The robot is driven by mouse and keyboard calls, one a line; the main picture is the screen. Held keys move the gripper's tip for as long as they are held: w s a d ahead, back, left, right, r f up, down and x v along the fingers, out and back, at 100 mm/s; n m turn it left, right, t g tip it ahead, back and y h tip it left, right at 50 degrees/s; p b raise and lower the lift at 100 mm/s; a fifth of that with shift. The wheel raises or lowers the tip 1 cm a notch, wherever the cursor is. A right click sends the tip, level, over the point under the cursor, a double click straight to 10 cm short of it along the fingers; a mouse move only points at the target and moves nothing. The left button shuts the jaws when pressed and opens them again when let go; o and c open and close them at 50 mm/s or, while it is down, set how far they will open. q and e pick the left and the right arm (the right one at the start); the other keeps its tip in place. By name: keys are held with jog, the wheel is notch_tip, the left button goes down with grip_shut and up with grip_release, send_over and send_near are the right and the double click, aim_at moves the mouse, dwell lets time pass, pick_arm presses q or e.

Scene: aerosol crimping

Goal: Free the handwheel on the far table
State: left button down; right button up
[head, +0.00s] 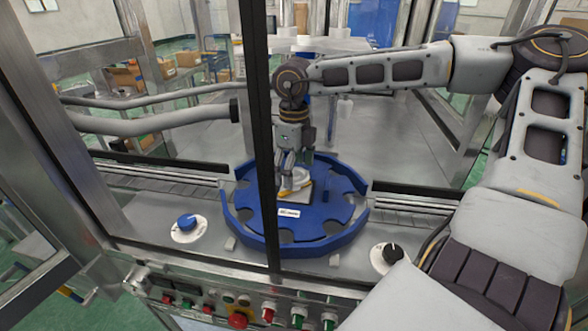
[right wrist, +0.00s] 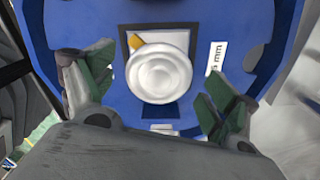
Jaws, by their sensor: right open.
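A pale grey round handwheel (head: 298,179) sits at the middle of the blue notched round plate (head: 240,205) inside the machine. In the right wrist view the handwheel (right wrist: 160,72) shows stepped rings and a yellow pointer at its upper left edge. My right gripper (head: 293,162) points down over the handwheel and partly hides it in the head view. In the right wrist view the right gripper (right wrist: 153,88) is open, with one finger on each side of the handwheel and clear gaps between. My left gripper is not in view.
A dark upright frame bar (head: 259,130) stands left of my right gripper. A blue knob (head: 187,222) and a black knob (head: 391,252) flank the plate. A front panel with several buttons, including a red one (head: 238,320), lies nearest. A steel deck surrounds the plate.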

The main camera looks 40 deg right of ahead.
notch_tip(320, 180, up, 12)
dwell(1.1)
